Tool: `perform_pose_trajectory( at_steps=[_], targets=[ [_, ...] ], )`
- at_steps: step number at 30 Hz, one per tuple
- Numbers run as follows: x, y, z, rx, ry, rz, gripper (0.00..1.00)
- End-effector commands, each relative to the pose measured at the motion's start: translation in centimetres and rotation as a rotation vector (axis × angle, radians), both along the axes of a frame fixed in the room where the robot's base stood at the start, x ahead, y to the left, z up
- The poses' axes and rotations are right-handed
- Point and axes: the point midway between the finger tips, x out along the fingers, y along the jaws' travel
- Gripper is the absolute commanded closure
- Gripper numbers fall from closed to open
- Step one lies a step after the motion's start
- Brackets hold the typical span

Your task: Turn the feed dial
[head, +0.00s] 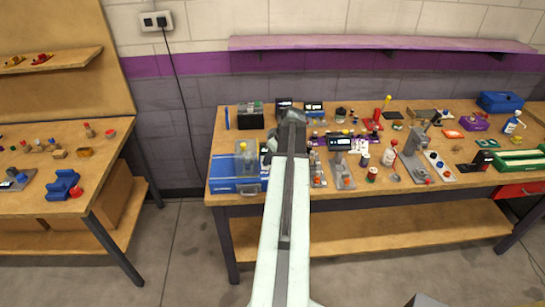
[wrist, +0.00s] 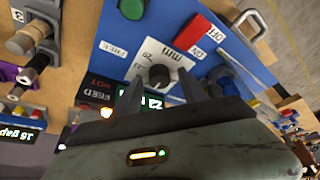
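In the wrist view a small black dial (wrist: 159,75) sits on a white scale plate marked in mm (wrist: 172,55), fixed to a blue panel (wrist: 120,40). In the head view the blue machine (head: 222,186) stands at the bench's left front, and my arm hides the gripper's fingertips.
On the panel, a red switch (wrist: 201,29) marked OFF and ON and a green button (wrist: 131,8) are close by. A lit number display (wrist: 152,101) is partly behind the gripper. Crowded tools fill the bench (head: 385,180) to the right.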

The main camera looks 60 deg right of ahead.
Motion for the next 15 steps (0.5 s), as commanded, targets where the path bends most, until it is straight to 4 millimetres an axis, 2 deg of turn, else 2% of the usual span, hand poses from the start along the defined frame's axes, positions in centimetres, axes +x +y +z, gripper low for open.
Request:
perform_pose_trajectory(
  at_steps=[8, 11, 15],
  targets=[
    [-0.1, 0.0, 0.5, -0.001, -0.001, -0.001, 0.5],
    [-0.5, 0.1, 1.5, -0.001, -0.001, -0.001, 0.5],
    [-1.3, 0.2, 3.9, -0.001, 0.0, -0.001, 0.5]
  ],
)
